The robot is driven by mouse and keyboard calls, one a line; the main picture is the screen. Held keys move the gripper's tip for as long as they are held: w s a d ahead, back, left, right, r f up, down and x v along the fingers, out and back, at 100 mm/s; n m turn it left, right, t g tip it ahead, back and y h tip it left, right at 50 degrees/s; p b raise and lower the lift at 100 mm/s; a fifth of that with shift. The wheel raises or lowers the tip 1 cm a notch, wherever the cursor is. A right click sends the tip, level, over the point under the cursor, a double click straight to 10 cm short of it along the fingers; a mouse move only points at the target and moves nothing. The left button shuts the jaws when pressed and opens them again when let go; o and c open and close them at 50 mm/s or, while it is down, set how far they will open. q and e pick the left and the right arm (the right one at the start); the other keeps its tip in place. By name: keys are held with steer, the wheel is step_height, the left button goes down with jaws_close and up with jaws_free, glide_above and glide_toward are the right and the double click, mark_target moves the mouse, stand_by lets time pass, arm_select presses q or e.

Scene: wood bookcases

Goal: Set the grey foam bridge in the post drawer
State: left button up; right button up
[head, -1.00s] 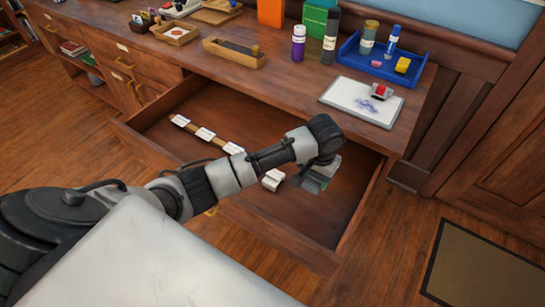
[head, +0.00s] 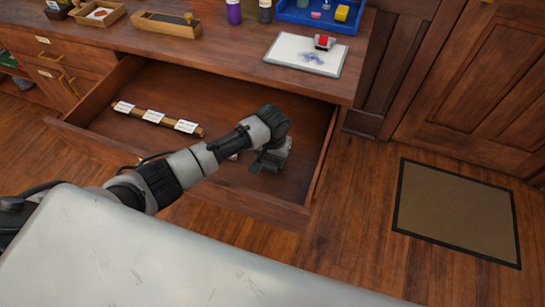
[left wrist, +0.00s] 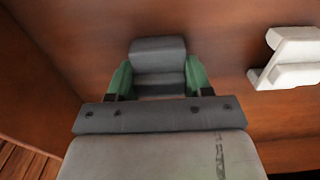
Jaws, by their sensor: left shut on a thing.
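The post drawer (head: 205,95) is pulled out below the desk top. My left gripper (head: 268,162) is inside it, toward its right end and front. In the left wrist view, the green pads of my left gripper (left wrist: 158,82) are shut on the grey foam bridge (left wrist: 158,55), one pad on each side. Brown drawer floor and wall surround the bridge. In the head view my wrist mostly hides the bridge. I cannot tell whether it touches the drawer floor. My right gripper is not in view.
A white block (left wrist: 292,58) lies in the drawer to the right of the bridge in the wrist view. A strip with white labels (head: 155,116) lies farther left.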

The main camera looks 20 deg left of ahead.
arm_select(q)
steer(key=shift+f, duration=0.1)
steer(key=o, duration=0.9)
step_height(320, 180, up, 12)
steer(key=shift+r+p, duration=0.2)
steer(key=shift+p, duration=0.65)
steer(key=shift+r, duration=0.1)
